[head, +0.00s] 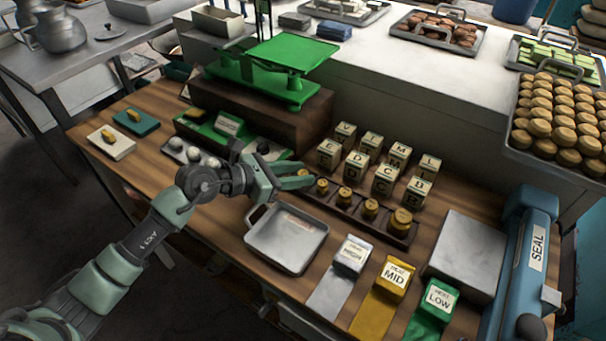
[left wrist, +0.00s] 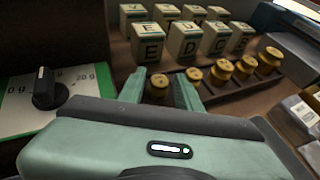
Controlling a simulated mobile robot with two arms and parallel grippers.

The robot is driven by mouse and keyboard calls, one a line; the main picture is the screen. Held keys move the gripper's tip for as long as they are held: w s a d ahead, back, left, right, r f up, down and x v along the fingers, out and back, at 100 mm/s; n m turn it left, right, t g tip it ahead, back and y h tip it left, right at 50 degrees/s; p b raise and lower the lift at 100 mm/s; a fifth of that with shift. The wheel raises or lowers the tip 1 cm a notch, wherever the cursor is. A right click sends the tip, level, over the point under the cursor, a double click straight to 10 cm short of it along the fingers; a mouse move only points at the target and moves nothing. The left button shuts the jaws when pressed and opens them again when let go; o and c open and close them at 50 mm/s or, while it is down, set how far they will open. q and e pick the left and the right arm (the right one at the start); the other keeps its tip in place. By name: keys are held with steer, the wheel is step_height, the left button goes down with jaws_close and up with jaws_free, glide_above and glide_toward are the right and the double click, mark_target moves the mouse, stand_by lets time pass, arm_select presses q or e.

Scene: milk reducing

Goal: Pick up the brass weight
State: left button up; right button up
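Several brass weights, graded in size, stand in a row in a dark wooden rack (head: 336,207). The largest brass weight (head: 400,222) is at the right end. The row also shows in the left wrist view, where the leftmost brass weight (left wrist: 159,84) appears in the gap between my fingers. My left gripper (head: 298,175) is at the left end of the rack and hides part of it in the head view. In the left wrist view its fingers (left wrist: 160,92) are apart. I cannot tell whether they touch the weight. My right gripper is not in view.
Lettered cream blocks (head: 385,180) stand close behind the rack. A green scale (head: 270,70) on a dark wooden base is behind left. A metal pan (head: 287,240) lies in front. Labelled MID (head: 394,278) and LOW (head: 437,300) blocks and a blue sealer (head: 527,260) are at right.

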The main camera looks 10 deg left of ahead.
arm_select(q)
jaws_close()
steer(key=shift+r, duration=0.1)
